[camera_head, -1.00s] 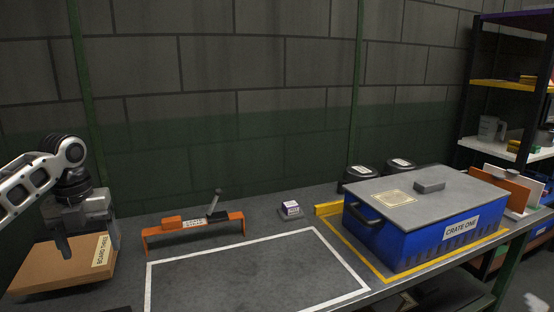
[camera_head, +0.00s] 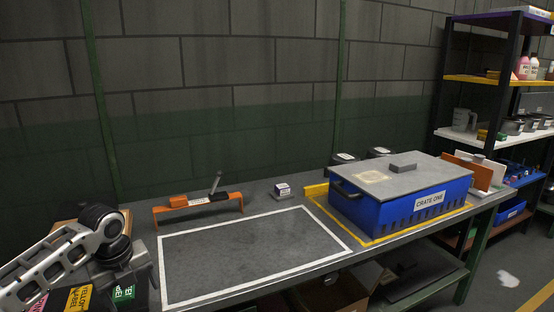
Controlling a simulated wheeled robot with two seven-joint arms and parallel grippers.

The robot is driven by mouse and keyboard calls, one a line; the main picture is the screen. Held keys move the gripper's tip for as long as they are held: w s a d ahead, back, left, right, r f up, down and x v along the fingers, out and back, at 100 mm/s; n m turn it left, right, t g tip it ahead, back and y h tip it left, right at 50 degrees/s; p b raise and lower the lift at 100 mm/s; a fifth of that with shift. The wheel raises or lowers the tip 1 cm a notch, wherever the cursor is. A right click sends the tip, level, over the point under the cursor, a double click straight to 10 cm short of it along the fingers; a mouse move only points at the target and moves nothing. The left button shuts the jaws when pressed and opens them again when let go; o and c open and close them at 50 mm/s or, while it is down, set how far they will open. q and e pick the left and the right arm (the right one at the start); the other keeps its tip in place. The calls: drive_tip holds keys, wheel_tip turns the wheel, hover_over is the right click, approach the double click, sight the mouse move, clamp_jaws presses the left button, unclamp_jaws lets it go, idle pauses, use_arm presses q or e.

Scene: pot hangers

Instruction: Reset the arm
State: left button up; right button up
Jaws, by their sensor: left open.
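My left arm comes in from the left edge in the camera_head view. Its gripper (camera_head: 132,284) is low at the lower left, by the near left corner of the bench, and is open. Its fingers are cut off or hidden, and I see nothing held in it. The brown board (camera_head: 88,213) lies behind my wrist on the left end of the bench and is mostly hidden. My right gripper is not in view.
A white-outlined area (camera_head: 255,216) of the bench is empty. Behind it stand an orange rack (camera_head: 184,208) and a small labelled block (camera_head: 283,190). A blue crate (camera_head: 400,206) with a grey lid is at right. Yellow and green labels (camera_head: 80,297) show low at left.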

use_arm(q)
drive_tip(key=s+d+f+n+t+h, duration=0.2)
drive_tip(key=s+d+f+n, duration=0.3)
drive_tip(key=d+f, duration=0.35)
drive_tip(key=s+d+f+n+t+h, duration=0.15)
drive_tip(key=s+d+f+n, duration=0.3)
drive_tip(key=d+f, duration=0.45)
drive_tip(key=s+d+r+n+t, duration=0.1)
drive_tip(key=s+n+t, duration=0.4)
drive_tip(key=s+n, duration=0.7)
drive_tip(key=shift+s+d+r+n+y, duration=0.4)
drive_tip(key=shift+d+n, duration=0.5)
drive_tip(key=shift+n, duration=0.35)
